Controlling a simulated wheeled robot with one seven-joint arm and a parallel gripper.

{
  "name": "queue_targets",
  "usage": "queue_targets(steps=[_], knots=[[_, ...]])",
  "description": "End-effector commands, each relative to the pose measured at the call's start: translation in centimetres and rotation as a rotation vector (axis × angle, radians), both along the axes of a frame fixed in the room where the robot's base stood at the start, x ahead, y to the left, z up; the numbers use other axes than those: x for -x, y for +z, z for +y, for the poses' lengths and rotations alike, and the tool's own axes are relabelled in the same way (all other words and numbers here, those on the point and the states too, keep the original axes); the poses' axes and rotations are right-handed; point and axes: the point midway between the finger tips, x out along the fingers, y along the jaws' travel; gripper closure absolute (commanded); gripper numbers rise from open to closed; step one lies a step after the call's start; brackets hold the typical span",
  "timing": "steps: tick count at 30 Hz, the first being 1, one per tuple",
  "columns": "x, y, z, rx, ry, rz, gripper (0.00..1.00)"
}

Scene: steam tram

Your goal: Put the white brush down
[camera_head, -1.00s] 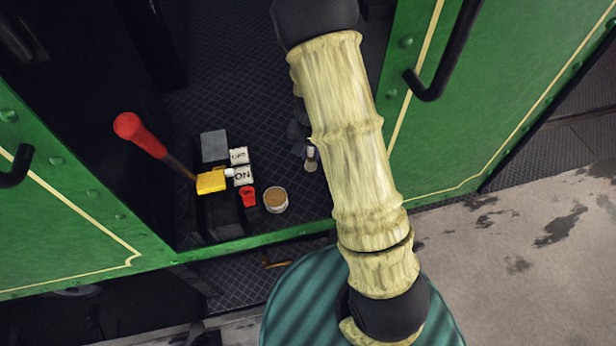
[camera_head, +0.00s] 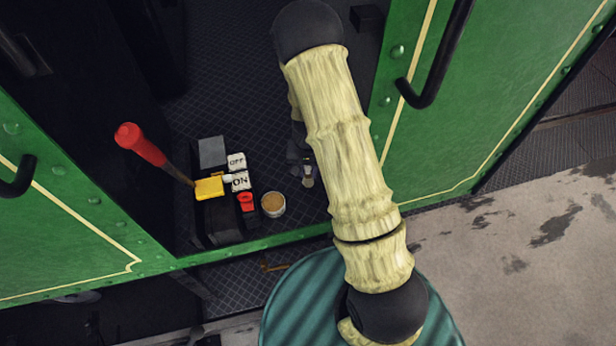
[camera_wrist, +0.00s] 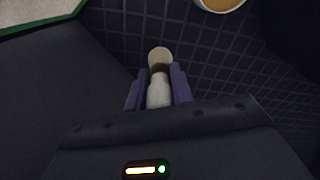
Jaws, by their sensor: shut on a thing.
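In the wrist view, my gripper (camera_wrist: 158,90) is shut on the white brush (camera_wrist: 159,92). The brush lies between the two fingers, and its pale round end points away from the palm over the dark diamond-patterned floor (camera_wrist: 118,40). I cannot tell whether the brush touches the floor. In the head view, the pale end of the brush (camera_head: 308,181) shows just left of my arm, above the tram floor (camera_head: 255,110). Most of my gripper is hidden behind my arm there.
A round tub with tan contents (camera_head: 273,204) stands left of the brush, beside a red cup-like thing (camera_head: 247,201). A lever with a red handle (camera_head: 140,144) and yellow block (camera_head: 209,188) stands by ON and OFF plates (camera_head: 239,180). Green panels (camera_head: 480,110) flank the doorway.

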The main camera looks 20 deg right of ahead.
Motion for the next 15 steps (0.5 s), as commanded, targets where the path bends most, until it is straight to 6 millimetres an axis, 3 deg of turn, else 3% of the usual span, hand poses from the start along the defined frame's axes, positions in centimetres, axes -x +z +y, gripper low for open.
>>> queue_targets(steps=[5,15], knots=[[0.0,-0.2,0.0,0.001,0.001,0.001,1.00],[0.1,-3.8,0.0,0.000,0.001,0.003,1.00]])
